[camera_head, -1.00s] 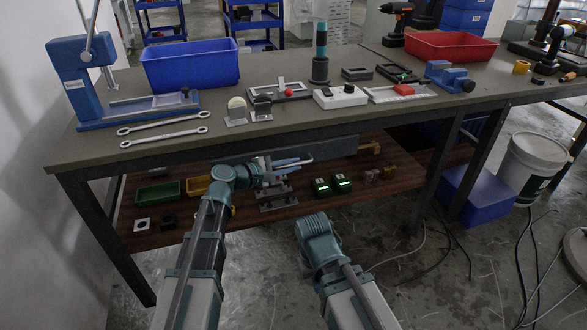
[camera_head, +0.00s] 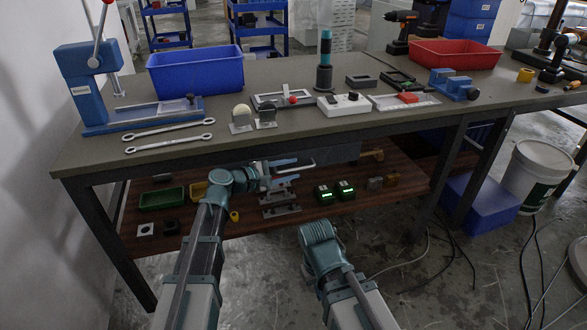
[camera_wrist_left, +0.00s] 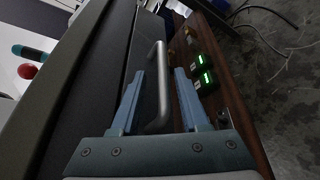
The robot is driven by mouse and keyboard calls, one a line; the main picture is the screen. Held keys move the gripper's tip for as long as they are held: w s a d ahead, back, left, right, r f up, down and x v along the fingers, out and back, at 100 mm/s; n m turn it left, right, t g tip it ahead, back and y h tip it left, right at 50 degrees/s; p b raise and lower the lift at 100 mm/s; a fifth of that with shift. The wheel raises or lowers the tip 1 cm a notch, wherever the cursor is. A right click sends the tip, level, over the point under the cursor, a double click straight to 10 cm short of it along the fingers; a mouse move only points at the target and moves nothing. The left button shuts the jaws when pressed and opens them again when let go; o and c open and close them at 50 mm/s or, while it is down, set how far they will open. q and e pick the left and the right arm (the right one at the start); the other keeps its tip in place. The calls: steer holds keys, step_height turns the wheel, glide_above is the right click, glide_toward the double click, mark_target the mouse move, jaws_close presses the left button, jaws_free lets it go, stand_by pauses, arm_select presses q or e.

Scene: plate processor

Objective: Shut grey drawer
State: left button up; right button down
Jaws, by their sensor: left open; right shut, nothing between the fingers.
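The grey drawer (camera_head: 341,153) hangs under the workbench top, with its front partly hidden behind my left gripper. Its bar handle (camera_head: 305,164) sticks out from the front; it also shows in the left wrist view (camera_wrist_left: 162,88). My left gripper (camera_head: 288,170) is at the handle with its fingers apart. In the left wrist view the handle lies between the two blue fingers (camera_wrist_left: 160,100), with gaps at the sides. My right gripper (camera_head: 319,232) is low in front of the bench, away from the drawer, shut and empty; its fingertips are hard to make out.
The workbench top (camera_head: 270,133) overhangs the drawer and carries wrenches, a blue bin (camera_head: 195,74) and small fixtures. A brown lower shelf (camera_head: 235,227) holds green-lit devices (camera_head: 335,192) and small trays. Bare floor lies in front.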

arm_select(q)
steer(key=p+v, duration=0.2)
steer(key=v, duration=1)
steer(key=shift+s+a, duration=0.1)
steer(key=shift+a, duration=0.05)
steer(key=s+d+f+m+g+y, duration=0.5)
steer(key=s+d+f+m+g, duration=0.4)
steer(key=s+f, duration=0.35)
steer(key=s+a+f+m+y, duration=0.3)
steer(key=s+f+m+y, duration=0.1)
steer(key=s+m+y, duration=0.55)
step_height(320, 180, up, 37)
steer(key=h+p, duration=0.1)
steer(key=p, duration=3.7)
steer(key=shift+d+r+n+g, duration=0.2)
steer(key=shift+d+n+g, duration=0.05)
steer(key=shift+n+g, duration=0.15)
